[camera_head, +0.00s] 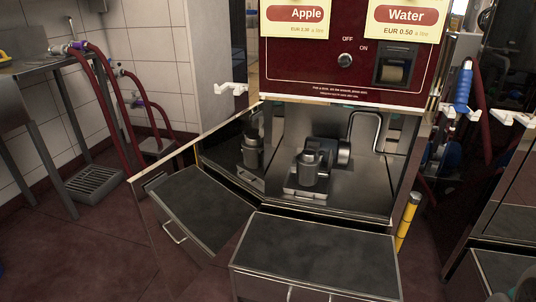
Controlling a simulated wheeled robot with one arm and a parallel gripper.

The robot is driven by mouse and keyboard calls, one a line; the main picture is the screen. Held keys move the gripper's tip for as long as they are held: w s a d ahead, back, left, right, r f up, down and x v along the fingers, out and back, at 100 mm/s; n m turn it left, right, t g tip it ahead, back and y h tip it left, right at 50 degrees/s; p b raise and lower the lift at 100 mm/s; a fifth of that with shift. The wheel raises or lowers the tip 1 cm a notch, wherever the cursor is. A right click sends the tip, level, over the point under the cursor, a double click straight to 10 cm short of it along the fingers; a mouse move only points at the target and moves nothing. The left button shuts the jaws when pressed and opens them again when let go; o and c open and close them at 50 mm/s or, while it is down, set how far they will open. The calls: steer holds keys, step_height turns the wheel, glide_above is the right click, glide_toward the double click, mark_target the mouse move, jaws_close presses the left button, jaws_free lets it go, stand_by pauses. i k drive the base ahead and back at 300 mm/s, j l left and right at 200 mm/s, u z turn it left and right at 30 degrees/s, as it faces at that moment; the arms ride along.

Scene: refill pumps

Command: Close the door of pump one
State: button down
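A dark red pump cabinet (345,70) with Apple and Water signs stands at the centre. No number shows on it, so I cannot tell if it is pump one. Its lower compartment is open and shows a small motor and a metal cylinder (312,165) on the steel floor. The door (152,205) stands wide open on the left, apparently hinged at the cabinet's left side, and reaches out toward me. Its shiny inner face seems to mirror the cylinder and the box in front.
A dark-topped metal box or drawer (315,252) juts out below the opening. A yellow post (407,222) stands at its right. A metal table (35,70) with red hoses (100,95) is at left. Another metal unit (505,180) is at right.

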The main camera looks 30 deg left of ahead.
mark_target(216, 183)
steer(key=k+j, duration=0.1)
steer(key=j, duration=1.35)
steer(key=k+j+z, duration=0.1)
steer(key=j, duration=0.6)
steer(key=k+j, duration=0.15)
steer(key=j, duration=0.6)
